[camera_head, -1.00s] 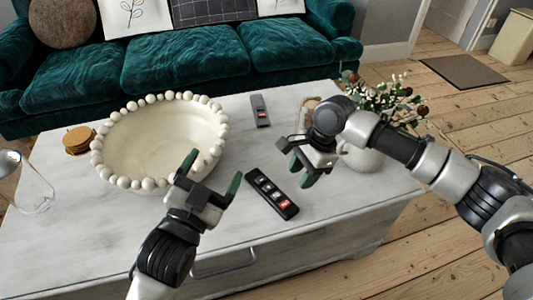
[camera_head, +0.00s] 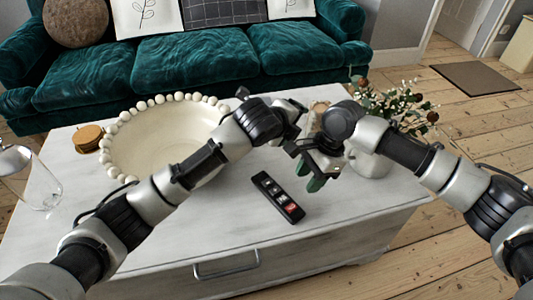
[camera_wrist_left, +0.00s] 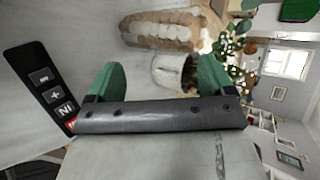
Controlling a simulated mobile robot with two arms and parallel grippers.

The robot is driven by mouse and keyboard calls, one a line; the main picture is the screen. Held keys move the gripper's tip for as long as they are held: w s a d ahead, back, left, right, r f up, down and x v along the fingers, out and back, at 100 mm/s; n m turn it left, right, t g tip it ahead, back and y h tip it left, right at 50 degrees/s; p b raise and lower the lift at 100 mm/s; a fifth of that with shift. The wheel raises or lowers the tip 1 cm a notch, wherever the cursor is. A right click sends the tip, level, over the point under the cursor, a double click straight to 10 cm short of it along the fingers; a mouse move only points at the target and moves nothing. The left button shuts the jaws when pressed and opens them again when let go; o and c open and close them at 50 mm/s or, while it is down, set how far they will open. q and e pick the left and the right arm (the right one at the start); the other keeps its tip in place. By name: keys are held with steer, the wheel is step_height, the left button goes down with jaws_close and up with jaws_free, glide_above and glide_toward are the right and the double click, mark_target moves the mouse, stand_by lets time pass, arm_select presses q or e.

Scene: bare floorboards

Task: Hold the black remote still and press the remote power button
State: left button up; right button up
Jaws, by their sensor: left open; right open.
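The black remote (camera_head: 278,197) lies flat on the pale table in the head view, with several grey buttons and a red one at its near end. It also shows at the left edge of the left wrist view (camera_wrist_left: 38,88), beside my left gripper (camera_wrist_left: 158,80). That gripper is open and empty, its green fingers wide apart. In the head view my left arm reaches across the table, and its fingertips cannot be made out. My right gripper (camera_head: 309,174) is open, just right of and beyond the remote, not touching it.
A large cream bowl with a beaded rim (camera_head: 125,150) stands at left on the table (camera_head: 215,235). A white vase with flowers (camera_head: 370,162) stands behind my right gripper. A glass (camera_head: 40,185) and round brown coasters (camera_head: 87,138) are at far left. The near table top is clear.

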mark_target(266, 181)
arm_select(q)
steer(key=s+a+f+g+y, duration=0.1)
steer(key=f+g+y, duration=0.1)
steer(key=f, duration=0.4)
steer(key=s+a+f+g+y, duration=0.1)
steer(key=a+f+g, duration=0.1)
steer(key=f+g, duration=0.2)
steer(key=s+a+f+m+g+y, duration=0.1)
steer(key=s+a+f+g+y, duration=0.1)
steer(key=f, duration=0.5)
steer(key=shift+s+a+f+g+y, duration=0.1)
steer(key=shift+a+f+g+y, duration=0.2)
steer(key=shift+g, duration=0.4)
steer(key=c, duration=1.1)
arm_select(e)
steer(key=shift+c, duration=0.3)
jaws_close()
